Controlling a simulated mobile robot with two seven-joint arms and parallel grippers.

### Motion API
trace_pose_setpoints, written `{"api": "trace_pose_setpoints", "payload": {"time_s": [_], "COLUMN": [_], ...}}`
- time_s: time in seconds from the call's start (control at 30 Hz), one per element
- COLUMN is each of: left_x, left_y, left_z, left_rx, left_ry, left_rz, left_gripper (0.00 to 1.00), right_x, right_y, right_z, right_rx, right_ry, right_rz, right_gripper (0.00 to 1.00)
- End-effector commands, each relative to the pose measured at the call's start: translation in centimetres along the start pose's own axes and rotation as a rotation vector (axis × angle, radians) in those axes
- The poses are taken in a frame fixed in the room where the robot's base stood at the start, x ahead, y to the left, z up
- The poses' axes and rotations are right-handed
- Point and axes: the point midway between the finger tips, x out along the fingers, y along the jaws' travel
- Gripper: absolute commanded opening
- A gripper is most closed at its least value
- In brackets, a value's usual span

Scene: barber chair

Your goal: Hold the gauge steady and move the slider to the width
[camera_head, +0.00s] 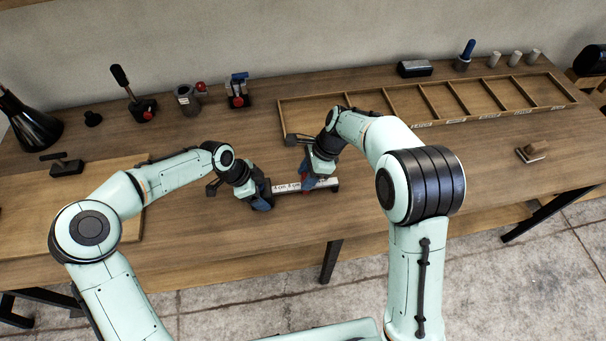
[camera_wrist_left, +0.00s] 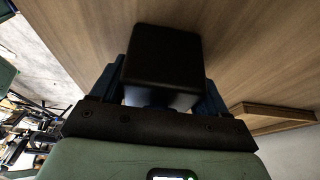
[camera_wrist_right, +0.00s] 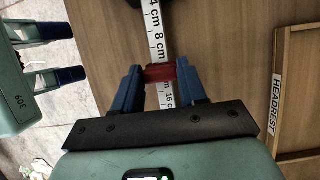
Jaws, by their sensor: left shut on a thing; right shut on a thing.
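My right gripper (camera_head: 310,184) is shut on the red slider (camera_wrist_right: 160,73), which sits around the ruler. In the right wrist view the ruler (camera_wrist_right: 156,40) shows marks of 4 cm and 8 cm on one side of the slider and 16 cm on the other. The mark under the slider is hidden.
A wooden tray (camera_head: 290,118) with several labelled compartments lies behind; one label reads HEADREST (camera_wrist_right: 277,92). Tools, including a red-and-blue clamp (camera_head: 238,90), stand along the back. A board (camera_head: 60,235) lies at left and a small block (camera_head: 531,152) at right.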

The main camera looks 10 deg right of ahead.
Motion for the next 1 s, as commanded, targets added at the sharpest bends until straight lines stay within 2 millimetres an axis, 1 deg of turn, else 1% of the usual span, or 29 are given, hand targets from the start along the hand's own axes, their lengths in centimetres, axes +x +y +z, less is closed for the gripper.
{"api": "trace_pose_setpoints", "payload": {"time_s": [0.03,0.07,0.1,0.37,0.47,0.57,0.8,0.9,1.0], "left_x": [-0.1,-0.1,-0.1,-0.1,-0.1,-0.1,-0.1,-0.1,-0.1], "left_y": [-0.1,-0.1,-0.1,-0.1,-0.1,-0.1,-0.1,0.0,0.0], "left_z": [0.1,0.1,0.1,0.1,0.0,0.0,0.0,0.0,0.0], "left_rx": [-0.003,-0.003,-0.003,-0.002,-0.002,-0.002,-0.002,-0.001,-0.001], "left_ry": [-0.003,-0.003,-0.003,-0.002,-0.002,-0.001,-0.001,-0.001,0.000], "left_rz": [-0.002,-0.002,-0.002,-0.001,-0.001,-0.001,-0.001,-0.001,-0.001], "left_gripper": [0.23,0.23,0.23,0.23,0.23,0.23,0.23,0.23,0.23], "right_x": [0.0,0.0,0.0,0.0,-0.5,-1.9,-7.0,-8.9,-10.5], "right_y": [0.0,0.0,0.0,0.0,-0.1,-0.1,-0.1,-0.1,-0.1], "right_z": [-0.1,-0.1,-0.1,0.0,0.1,0.1,0.1,0.0,0.0], "right_rx": [0.002,0.001,0.001,0.000,-0.001,-0.003,-0.001,-0.001,0.001], "right_ry": [0.002,0.002,0.002,0.001,0.000,0.000,0.000,0.000,0.000], "right_rz": [-0.001,-0.001,-0.001,-0.001,-0.002,-0.005,-0.007,-0.005,-0.005], "right_gripper": [0.51,0.61,0.68,0.68,0.68,0.68,0.68,0.68,0.68]}}
